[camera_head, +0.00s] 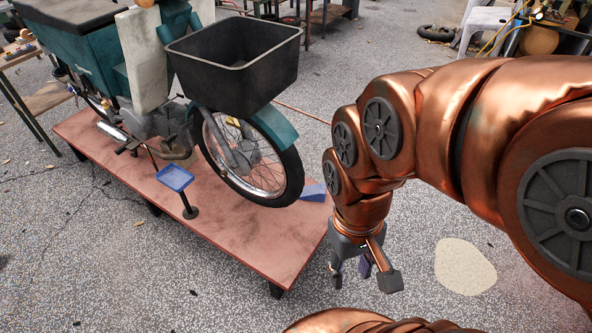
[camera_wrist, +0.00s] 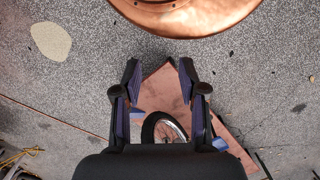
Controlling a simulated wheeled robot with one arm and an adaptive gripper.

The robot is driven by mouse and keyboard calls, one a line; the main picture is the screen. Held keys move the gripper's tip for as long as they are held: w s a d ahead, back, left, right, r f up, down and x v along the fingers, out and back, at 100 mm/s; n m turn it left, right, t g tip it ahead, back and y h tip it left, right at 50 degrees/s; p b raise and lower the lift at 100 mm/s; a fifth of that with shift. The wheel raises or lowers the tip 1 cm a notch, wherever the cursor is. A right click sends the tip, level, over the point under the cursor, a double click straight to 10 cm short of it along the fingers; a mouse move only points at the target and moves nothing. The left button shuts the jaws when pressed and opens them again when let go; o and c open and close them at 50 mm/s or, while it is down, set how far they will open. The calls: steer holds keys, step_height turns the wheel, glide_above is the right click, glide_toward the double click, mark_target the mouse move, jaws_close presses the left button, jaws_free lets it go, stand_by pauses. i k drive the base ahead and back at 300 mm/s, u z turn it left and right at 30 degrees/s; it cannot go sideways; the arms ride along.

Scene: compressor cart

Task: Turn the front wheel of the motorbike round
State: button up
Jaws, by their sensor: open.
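The motorbike's front wheel (camera_head: 250,165) has a black tyre, wire spokes and a teal mudguard, below a black basket (camera_head: 235,62). The motorbike stands on a low reddish platform (camera_head: 225,243). My gripper (camera_head: 352,283) hangs to the right of the wheel, just past the platform's right end and apart from the wheel. In the wrist view, my gripper (camera_wrist: 161,75) is open and empty, its two fingers wide apart. The wheel (camera_wrist: 166,128) shows between and beyond the fingers there, partly hidden by the gripper body.
A blue tray on a stand (camera_head: 174,178) stands on the platform left of the wheel. A blue wedge (camera_head: 313,191) lies by the tyre. A wooden bench (camera_head: 42,98) is at the left, and a chair (camera_head: 484,25) at the back right. The floor around the platform's right end is clear.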

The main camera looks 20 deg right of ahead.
mark_target(291, 164)
steer(key=z, duration=0.3)
steer(key=i, duration=0.45)
steer(key=u, duration=1.65)
steer(key=k, duration=0.45)
steer(key=z, duration=0.05)
